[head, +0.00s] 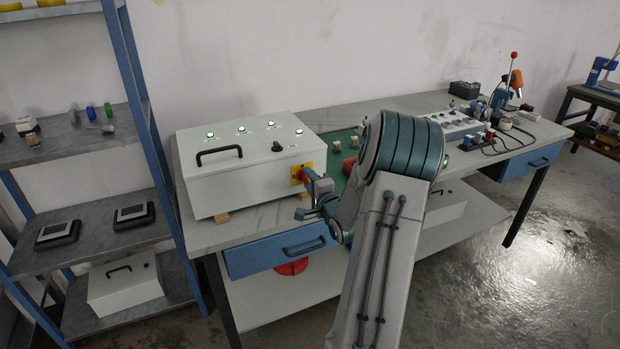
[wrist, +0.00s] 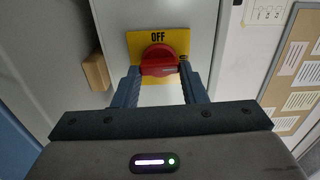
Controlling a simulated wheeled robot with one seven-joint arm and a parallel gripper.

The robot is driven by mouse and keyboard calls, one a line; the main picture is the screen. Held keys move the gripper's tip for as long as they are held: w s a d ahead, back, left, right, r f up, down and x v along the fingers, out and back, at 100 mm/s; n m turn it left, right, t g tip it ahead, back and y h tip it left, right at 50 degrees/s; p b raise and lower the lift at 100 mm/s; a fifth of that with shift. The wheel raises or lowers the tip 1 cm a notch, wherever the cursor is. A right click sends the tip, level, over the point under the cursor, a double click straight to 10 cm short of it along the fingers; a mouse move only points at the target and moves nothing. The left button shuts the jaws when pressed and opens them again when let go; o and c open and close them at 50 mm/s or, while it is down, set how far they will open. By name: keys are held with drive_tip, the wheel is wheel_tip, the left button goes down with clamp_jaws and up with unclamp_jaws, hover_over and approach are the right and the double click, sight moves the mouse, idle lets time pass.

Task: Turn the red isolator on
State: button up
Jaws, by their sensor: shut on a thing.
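The red isolator (wrist: 158,56) is a red rotary knob on a yellow plate (wrist: 137,41) marked OFF at its upper edge in the wrist view. The plate is on the side face of a grey box (head: 235,190) on the bench in the head view, where the red knob (head: 302,174) is partly hidden by my gripper (head: 309,179). In the wrist view my gripper (wrist: 158,72) faces the plate, with one blue finger on each side of the knob. It is shut on the knob. The knob's exact angle is hard to tell.
The grey box has a black handle (head: 219,151), a black knob (head: 277,146) and several lit green buttons on top. A green mat (head: 338,146) and a control panel (head: 449,123) lie farther right on the bench (head: 375,108).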

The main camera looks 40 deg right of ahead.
drive_tip(key=shift+m, duration=0.3)
drive_tip(key=o, duration=1)
drive_tip(key=v, duration=1.4)
drive_tip(key=shift+w+f, duration=0.1)
